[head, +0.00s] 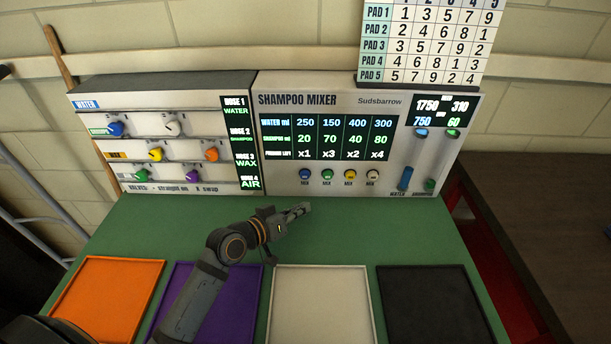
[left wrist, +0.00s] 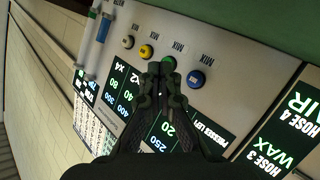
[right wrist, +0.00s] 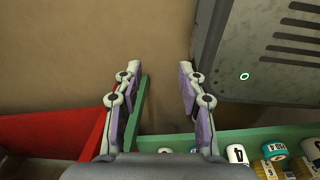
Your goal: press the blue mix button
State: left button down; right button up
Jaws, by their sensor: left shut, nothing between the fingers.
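The blue mix button (head: 305,174) is the leftmost of a row of buttons low on the shampoo mixer panel (head: 388,166). It also shows in the left wrist view (left wrist: 196,78), just right of my left fingertips. My left gripper (head: 304,208) is shut and empty, over the green bench in front of and below the buttons. In the left wrist view its tips (left wrist: 161,67) overlap the picture beside the green button (left wrist: 169,62); I cannot tell whether they touch the panel. My right gripper (right wrist: 158,76) is open and empty, seen only in the right wrist view.
Green, yellow (head: 350,174) and white buttons sit right of the blue one. A valve panel (head: 180,136) with coloured knobs stands left. Orange (head: 106,300), purple, white and black trays lie on the green bench (head: 170,220). A grey vented box (right wrist: 270,60) is near my right gripper.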

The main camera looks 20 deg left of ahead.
aim_at(305, 175)
pick_arm(q)
jog(key=w+a+b, duration=0.2)
jog(key=w, duration=0.6)
jog(key=shift+w+a+b, duration=0.15)
jog(key=shift+b, duration=0.15)
pick_arm(e)
jog(key=w+f, duration=0.1)
jog(key=f, duration=0.1)
jog(key=shift+w+f, duration=0.35)
jog(key=shift+w, duration=0.2)
pick_arm(q)
jog(key=shift+w, duration=0.1)
jog(key=shift+w+a, duration=0.15)
jog(key=shift+w, duration=0.15)
dwell(0.3)
